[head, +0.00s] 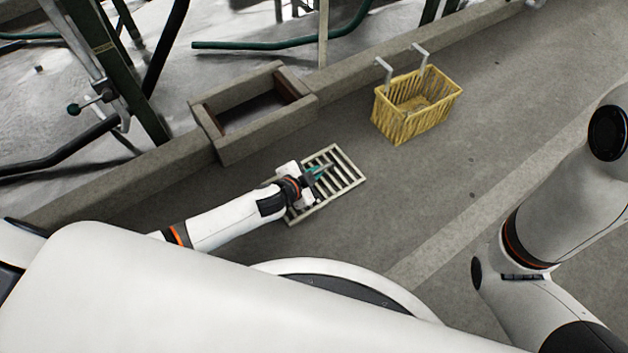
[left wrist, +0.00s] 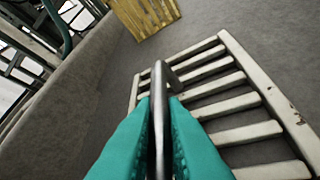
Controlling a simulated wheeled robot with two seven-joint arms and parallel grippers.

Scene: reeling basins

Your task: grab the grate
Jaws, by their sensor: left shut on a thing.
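The grate (head: 351,165) is a pale, slightly rusty rectangular frame with several parallel bars. It lies flat at the floor in the middle of the head view and fills the right of the left wrist view (left wrist: 268,90). My left gripper (head: 318,172) is over the grate. In the left wrist view its teal fingers (left wrist: 158,108) are shut on a dark metal handle bar (left wrist: 159,80) that bends over above the grate. The handle's lower ends are partly hidden by the fingers. My right gripper is out of view.
A stone-rimmed rectangular opening (head: 240,149) stands beside a low curb, left of the grate. A yellow slatted basket (head: 415,112) with two pale hooks stands behind and right. Green metal framework is beyond the curb. Floor to the right is clear.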

